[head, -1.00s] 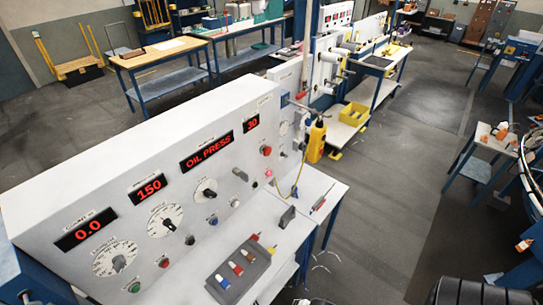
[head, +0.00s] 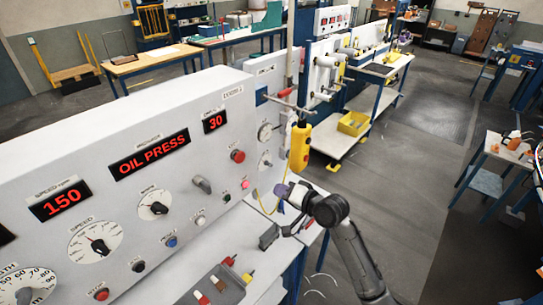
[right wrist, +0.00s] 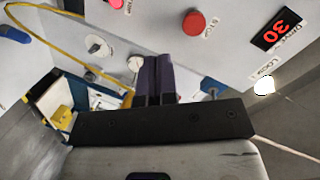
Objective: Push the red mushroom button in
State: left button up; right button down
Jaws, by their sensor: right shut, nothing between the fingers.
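The red mushroom button (head: 238,156) sits on the white sloping panel (head: 215,85), below the red "30" display, and stands out from the panel. In the right wrist view the red button (right wrist: 193,23) is near the top, just beyond and right of the fingertips. My right gripper (head: 283,190) is to the right of and lower than the button in the head view, apart from it. Its purple fingers (right wrist: 154,62) are shut together with nothing between them. My left gripper is in neither current view.
A yellow pendant (head: 300,147) hangs just above my right gripper, with its yellow cable (head: 262,205) looping beside it. A grey selector knob (head: 202,184) and a lit pink-red lamp (head: 245,184) are near the button.

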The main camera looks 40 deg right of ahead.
pick_arm(q)
jog(key=shift+a, duration=0.5)
pick_arm(e)
jog(key=r+m+t, duration=0.1)
jog(key=m, duration=0.1)
jog(key=r+m, duration=0.1)
jog(key=m, duration=0.1)
jog(key=r+m+t, duration=0.1)
jog(key=m, duration=0.1)
jog(key=shift+w+d+r+t, duration=0.1)
jog(key=shift+w+t, duration=0.15)
jog(key=shift+t, duration=0.05)
pick_arm(q)
jog(key=shift+d, duration=0.2)
pick_arm(e)
jog(key=p, duration=0.2)
send_near(241, 158)
jog(key=w, duration=0.5)
jog(key=shift+w+a, duration=0.25)
jog(key=shift+w, duration=0.85)
pick_arm(q)
jog(key=shift+a+r, duration=0.1)
jog(key=shift+r, duration=0.85)
pick_arm(e)
jog(key=shift+w, duration=0.15)
